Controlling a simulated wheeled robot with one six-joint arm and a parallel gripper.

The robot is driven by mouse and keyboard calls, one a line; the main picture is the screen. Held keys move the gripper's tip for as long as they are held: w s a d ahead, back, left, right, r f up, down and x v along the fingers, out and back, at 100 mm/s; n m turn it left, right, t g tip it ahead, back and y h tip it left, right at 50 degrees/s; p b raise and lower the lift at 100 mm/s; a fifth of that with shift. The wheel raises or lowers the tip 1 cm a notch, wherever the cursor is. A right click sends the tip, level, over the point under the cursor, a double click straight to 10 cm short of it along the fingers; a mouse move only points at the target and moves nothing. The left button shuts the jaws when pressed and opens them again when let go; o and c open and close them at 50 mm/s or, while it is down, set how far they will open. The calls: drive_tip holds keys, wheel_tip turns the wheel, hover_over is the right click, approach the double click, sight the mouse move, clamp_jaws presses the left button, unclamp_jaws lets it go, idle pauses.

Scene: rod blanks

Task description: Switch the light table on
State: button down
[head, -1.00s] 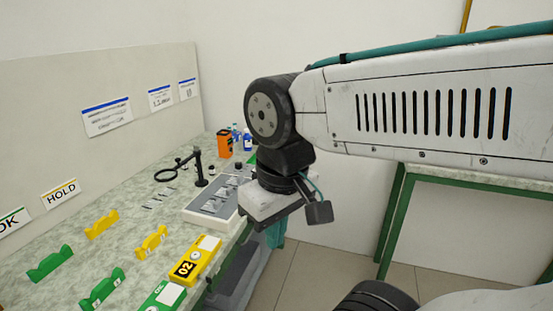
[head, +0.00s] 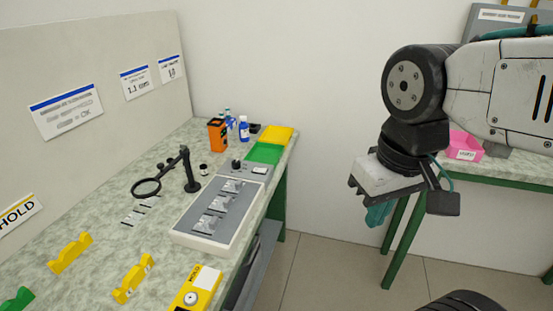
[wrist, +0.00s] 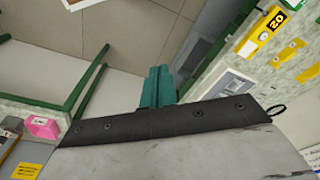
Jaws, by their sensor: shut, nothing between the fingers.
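The light table (head: 222,210) is a white-framed grey panel on the bench, left of centre in the head view. Several rod blanks or holders lie on its surface. A grey control strip (head: 244,169) with a dark knob (head: 236,165) and a small pale switch or display (head: 260,170) sits at its far end; whether it is lit I cannot tell. Its white frame also shows in the wrist view (wrist: 233,82). My gripper (head: 377,215) hangs right of the bench, over the floor, apart from the table. Its teal fingers (wrist: 158,82) are together and empty in the wrist view.
A ring magnifier on a black stand (head: 190,172) stands left of the light table. Yellow stands (head: 133,278) and a yellow box (head: 197,290) are nearer. An orange box (head: 217,135) and green tray (head: 264,153) lie behind. A pink bin (head: 466,146) is on another bench at right.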

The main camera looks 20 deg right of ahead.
drive_tip(key=w+r+m, duration=0.2)
drive_tip(key=w+r, duration=0.2)
drive_tip(key=w, duration=0.8)
drive_tip(key=m+t+h, duration=0.1)
drive_tip(key=m+h, duration=0.1)
drive_tip(key=m, duration=0.3)
hover_over(264, 169)
drive_tip(key=s+a, duration=0.3)
wheel_tip(264, 169, down, 11)
drive_tip(key=shift+w+f, duration=0.15)
drive_tip(key=shift+w, duration=0.05)
drive_tip(key=shift+f, duration=0.1)
drive_tip(key=x, duration=1.2)
drive_tip(key=shift+s+d+f, duration=0.1)
drive_tip(key=shift+s+f, duration=0.1)
drive_tip(key=shift+s, duration=0.15)
drive_tip(key=shift+f, duration=0.7)
